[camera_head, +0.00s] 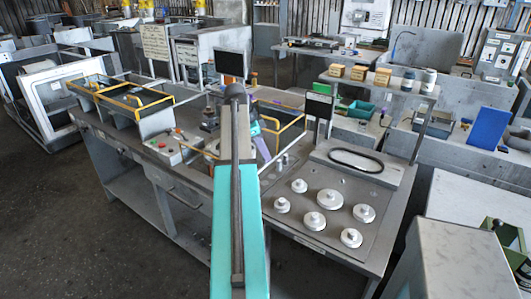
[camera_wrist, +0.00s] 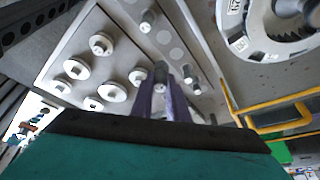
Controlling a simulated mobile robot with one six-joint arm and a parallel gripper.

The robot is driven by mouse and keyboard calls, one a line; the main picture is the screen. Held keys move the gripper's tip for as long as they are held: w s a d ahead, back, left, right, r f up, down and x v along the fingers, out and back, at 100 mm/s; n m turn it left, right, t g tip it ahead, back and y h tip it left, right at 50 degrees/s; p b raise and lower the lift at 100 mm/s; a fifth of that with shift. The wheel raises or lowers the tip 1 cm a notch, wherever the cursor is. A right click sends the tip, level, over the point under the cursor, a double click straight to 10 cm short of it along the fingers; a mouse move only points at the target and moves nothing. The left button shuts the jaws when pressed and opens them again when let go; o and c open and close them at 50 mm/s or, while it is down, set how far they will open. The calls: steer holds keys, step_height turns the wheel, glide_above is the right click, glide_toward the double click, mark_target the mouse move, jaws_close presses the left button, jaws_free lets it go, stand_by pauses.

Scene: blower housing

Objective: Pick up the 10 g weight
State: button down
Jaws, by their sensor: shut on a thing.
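My gripper has slim purple fingers (camera_wrist: 163,104), seen in the middle of the wrist view. They are shut on a small pale metal piece (camera_wrist: 160,88), which I take as the 10 g weight; no marking on it is readable. Most of it is hidden by the fingers. In the head view the purple fingers (camera_head: 262,147) show just past the end of my teal arm, left of the grey weight board (camera_head: 330,240). Other small metal cylinders stand near the fingers in the wrist view, one (camera_wrist: 147,20) up the row and one (camera_wrist: 188,76) just to the right.
Several round white pieces (camera_head: 328,199) sit on the board, right of my arm. A black belt loop (camera_head: 356,160) lies behind them. A yellow-edged bin (camera_head: 285,130) stands beyond the gripper.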

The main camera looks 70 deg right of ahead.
steer(key=shift+r, duration=0.1)
steer(key=shift+r+p, duration=1.45)
steer(key=shift+r, duration=0.95)
